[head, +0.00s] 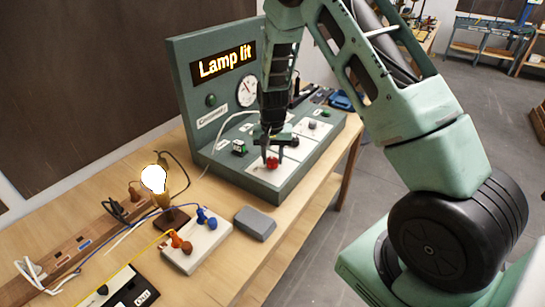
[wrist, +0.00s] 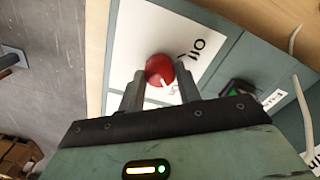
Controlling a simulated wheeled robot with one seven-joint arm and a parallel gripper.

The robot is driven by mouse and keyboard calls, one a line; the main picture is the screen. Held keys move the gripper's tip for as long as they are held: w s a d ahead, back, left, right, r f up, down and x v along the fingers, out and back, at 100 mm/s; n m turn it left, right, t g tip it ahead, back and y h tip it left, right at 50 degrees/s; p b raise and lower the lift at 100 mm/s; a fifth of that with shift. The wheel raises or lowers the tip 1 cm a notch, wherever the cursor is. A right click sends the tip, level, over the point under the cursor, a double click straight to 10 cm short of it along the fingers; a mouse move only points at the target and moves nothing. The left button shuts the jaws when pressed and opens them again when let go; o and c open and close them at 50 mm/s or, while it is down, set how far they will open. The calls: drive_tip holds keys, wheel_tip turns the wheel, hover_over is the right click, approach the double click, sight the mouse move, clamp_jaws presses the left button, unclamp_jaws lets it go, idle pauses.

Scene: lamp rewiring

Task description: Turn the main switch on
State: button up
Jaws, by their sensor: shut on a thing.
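The main switch is a red round knob (wrist: 159,69) with a white pointer mark, on a white plate (wrist: 135,45) with the label "Off" and a second label partly hidden by a finger. The pointer aims toward that partly hidden label. My gripper (wrist: 160,88) is shut on the knob, one finger on each side. In the head view my gripper (head: 271,150) reaches down to the red knob (head: 272,163) at the front of the green console (head: 300,185). The console's display (head: 226,62) reads "Lamp lit".
A lit bulb (head: 153,179) stands on the wooden table left of the console. A cream block (head: 195,248) with blue and orange plugs, a grey box (head: 255,223) and several cables lie in front. More knobs and a green switch (head: 239,148) are near my gripper.

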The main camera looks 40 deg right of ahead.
sight(273, 159)
idle(0.4)
drive_tip(key=o, duration=1)
drive_tip(key=shift+c, duration=0.2)
drive_tip(key=shift+r, duration=0.15)
wheel_tip(273, 159, up, 17)
drive_tip(key=b, duration=0.3)
drive_tip(key=shift+r+b, duration=0.15)
drive_tip(key=shift+b, duration=0.15)
